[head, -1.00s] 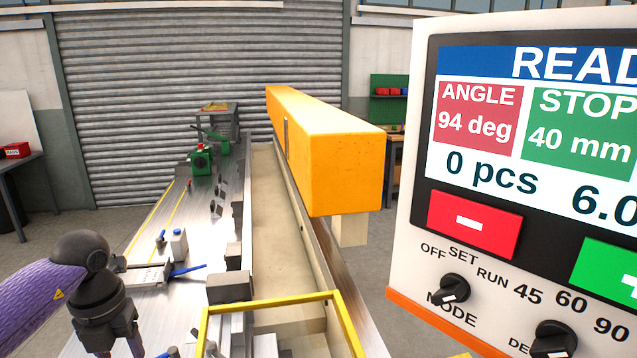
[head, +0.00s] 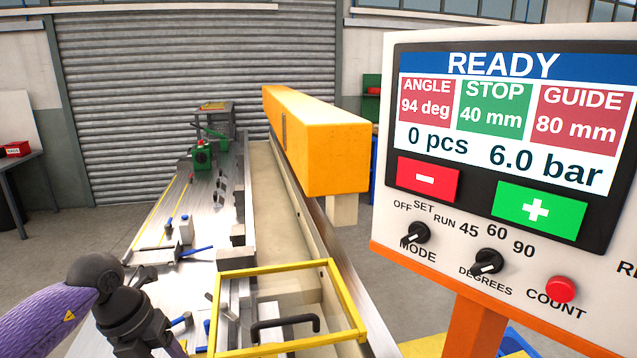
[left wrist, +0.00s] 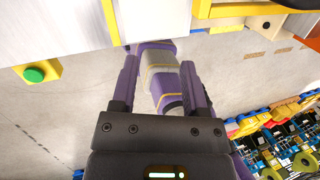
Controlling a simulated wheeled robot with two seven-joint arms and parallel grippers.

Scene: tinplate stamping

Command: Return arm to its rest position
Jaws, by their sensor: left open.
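My left arm comes in from the lower left of the head view, purple with a black wrist; its fingertips are not clear there. In the left wrist view my left gripper (left wrist: 160,72) is open, with its two purple fingers apart. A purple and grey body shows beyond and between the fingers, and nothing appears held. My right arm and gripper are not in view.
The long metal bench (head: 185,215) carries small tools and a yellow frame (head: 345,300) with a black handle. An orange beam (head: 325,150) stands over it. The control panel (head: 390,215) at right reads READY. A green button (left wrist: 34,74) shows in the wrist view.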

